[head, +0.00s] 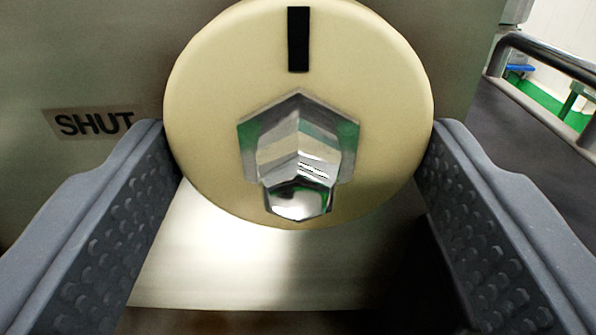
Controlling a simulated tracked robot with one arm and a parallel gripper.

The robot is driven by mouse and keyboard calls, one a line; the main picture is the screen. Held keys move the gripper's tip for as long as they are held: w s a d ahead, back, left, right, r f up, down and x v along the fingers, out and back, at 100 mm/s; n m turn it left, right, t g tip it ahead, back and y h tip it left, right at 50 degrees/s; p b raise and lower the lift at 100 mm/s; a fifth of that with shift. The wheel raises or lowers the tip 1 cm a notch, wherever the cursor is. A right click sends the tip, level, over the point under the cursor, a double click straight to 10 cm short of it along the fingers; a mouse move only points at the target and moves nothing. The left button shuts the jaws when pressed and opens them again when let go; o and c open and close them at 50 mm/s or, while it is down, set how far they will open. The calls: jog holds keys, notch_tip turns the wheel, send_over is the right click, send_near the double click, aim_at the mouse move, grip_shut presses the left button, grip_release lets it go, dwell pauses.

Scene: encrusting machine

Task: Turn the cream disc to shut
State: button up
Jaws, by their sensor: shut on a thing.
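The cream disc (215,85) fills the upper middle of the head view, on the front of a grey machine panel. A black mark (298,40) on its face points straight up. A shiny hexagonal metal nut (298,150) sticks out from its centre. A "SHUT" label (94,123) is on the panel to the left of the disc; the black mark is not in line with it. My gripper (298,150) is shut on the disc, one textured finger at its lower left edge and the other at its lower right edge.
A pale, brightly lit metal surface (250,270) lies below the disc between my fingers. At the right are a metal rail (545,55) and a dark surface. A green floor area (540,97) shows beyond the rail.

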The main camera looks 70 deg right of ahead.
jog(key=shift+a, duration=0.1)
jog(key=m+b, duration=0.4)
jog(key=b, duration=0.1)
jog(key=shift+w+f+m, duration=0.15)
jog(key=shift+f+m, duration=0.1)
jog(key=shift+m, duration=0.05)
jog(key=m+b, duration=0.5)
jog(key=b, duration=0.1)
jog(key=m+b, duration=0.4)
jog(key=b, duration=0.1)
jog(key=shift+w+r+m, duration=0.1)
jog(key=shift+m, duration=0.3)
jog(key=m+b, duration=0.3)
jog(key=shift+r, duration=0.15)
jog(key=shift+m+b, duration=0.3)
jog(key=shift+b, duration=0.05)
jog(key=o, duration=1)
jog(key=shift+c, duration=0.2)
jog(key=shift+r, duration=0.1)
